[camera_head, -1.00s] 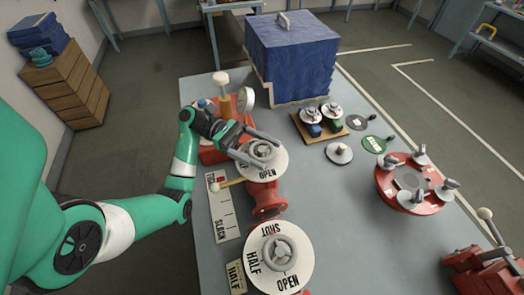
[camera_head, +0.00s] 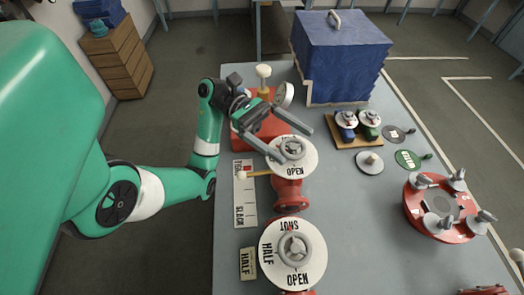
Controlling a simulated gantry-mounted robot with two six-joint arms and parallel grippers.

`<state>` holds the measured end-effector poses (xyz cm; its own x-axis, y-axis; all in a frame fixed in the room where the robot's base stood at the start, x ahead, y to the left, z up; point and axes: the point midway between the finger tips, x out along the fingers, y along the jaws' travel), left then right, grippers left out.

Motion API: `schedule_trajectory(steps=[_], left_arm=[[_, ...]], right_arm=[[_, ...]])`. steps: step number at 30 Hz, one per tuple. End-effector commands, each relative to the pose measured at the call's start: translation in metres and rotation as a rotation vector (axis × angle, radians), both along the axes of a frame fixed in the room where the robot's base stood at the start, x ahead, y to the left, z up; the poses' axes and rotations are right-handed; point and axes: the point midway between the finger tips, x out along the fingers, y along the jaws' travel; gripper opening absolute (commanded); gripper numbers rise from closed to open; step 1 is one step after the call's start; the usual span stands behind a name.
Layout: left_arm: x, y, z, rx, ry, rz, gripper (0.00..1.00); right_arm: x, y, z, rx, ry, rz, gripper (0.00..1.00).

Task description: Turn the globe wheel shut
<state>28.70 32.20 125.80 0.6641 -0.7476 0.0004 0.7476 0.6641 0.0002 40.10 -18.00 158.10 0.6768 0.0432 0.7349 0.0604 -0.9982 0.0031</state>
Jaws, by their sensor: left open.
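Two grey handwheels stand on white dials on red valve bodies. The nearer wheel (camera_head: 292,249) is bare, and its dial (camera_head: 317,265) reads SHUT at the top, HALF at the left and OPEN at the bottom. The farther wheel (camera_head: 292,148) sits on a dial (camera_head: 310,162) with OPEN showing at its lower edge. My left gripper (camera_head: 312,147) is open, its two long fingers spread over the farther dial, one at each side of that wheel. I cannot tell whether they touch it. I cannot tell which wheel is the globe one. My right gripper is out of view.
A blue-covered box (camera_head: 340,58) stands at the back. A red flange (camera_head: 437,208) with several wing nuts stands at the right.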

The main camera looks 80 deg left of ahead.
Motion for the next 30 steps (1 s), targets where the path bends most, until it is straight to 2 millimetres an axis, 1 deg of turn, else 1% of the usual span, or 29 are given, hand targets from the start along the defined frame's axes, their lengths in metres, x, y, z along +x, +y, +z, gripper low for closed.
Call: schedule_trajectory(steps=[1,6,9,12,16,25,28,30], left_arm=[[-0.008,-0.009,0.009,0.005,-0.003,0.002,1.0],[-0.036,-0.041,0.026,0.004,-0.002,0.003,1.0],[-0.049,-0.055,0.035,0.003,-0.001,0.002,1.0],[-0.057,-0.063,0.04,0.0,0.0,0.002,1.0],[-0.062,-0.069,0.043,-0.001,0.0,0.0,1.0],[-0.062,-0.069,0.043,0.005,-0.007,0.0,1.0],[-0.06,-0.067,0.049,0.036,-0.082,0.011,1.0],[-0.054,-0.06,0.063,0.058,-0.193,0.059,1.0]], right_arm=[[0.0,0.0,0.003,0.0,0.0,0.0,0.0],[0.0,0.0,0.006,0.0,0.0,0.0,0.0],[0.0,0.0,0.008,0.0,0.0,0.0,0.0],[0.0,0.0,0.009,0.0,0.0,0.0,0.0],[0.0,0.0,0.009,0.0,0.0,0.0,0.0],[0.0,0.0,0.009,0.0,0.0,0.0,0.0],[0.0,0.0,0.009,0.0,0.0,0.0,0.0],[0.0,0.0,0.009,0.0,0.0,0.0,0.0]])
